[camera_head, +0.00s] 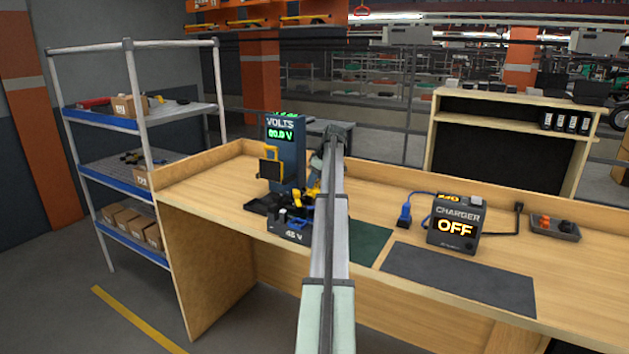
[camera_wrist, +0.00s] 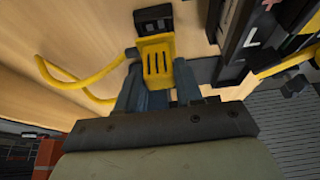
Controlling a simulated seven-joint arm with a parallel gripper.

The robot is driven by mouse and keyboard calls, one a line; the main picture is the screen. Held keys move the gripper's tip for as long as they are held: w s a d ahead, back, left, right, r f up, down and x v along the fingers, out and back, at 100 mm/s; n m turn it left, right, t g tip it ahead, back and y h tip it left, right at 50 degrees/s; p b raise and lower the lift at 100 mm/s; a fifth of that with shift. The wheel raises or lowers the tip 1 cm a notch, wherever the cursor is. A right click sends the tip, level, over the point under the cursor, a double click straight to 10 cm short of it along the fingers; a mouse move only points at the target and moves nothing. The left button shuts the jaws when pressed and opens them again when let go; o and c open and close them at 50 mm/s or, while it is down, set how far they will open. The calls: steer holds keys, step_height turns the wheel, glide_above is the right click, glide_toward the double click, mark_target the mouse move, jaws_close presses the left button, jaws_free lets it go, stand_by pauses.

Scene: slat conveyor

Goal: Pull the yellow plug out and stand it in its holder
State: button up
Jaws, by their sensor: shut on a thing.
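In the wrist view my gripper (camera_wrist: 158,76) is shut on the yellow plug (camera_wrist: 157,58), with one finger on each side of its slotted yellow body. The plug's black end (camera_wrist: 152,18) points away from the gripper, and bare wood lies behind it. A yellow cable (camera_wrist: 72,78) loops out to the left. In the head view my arm hides most of the gripper and plug. I cannot tell which part is the plug's holder.
A charger (camera_head: 455,226) showing OFF, a blue plug (camera_head: 405,216) and a small tray (camera_head: 556,230) are at right. The dark mat (camera_head: 458,277) is clear.

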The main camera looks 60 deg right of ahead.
steer(key=shift+f, duration=0.95)
steer(key=o, duration=1.1)
steer(key=v, duration=1.3)
steer(key=shift+s+r, duration=0.15)
steer(key=shift+r, duration=0.2)
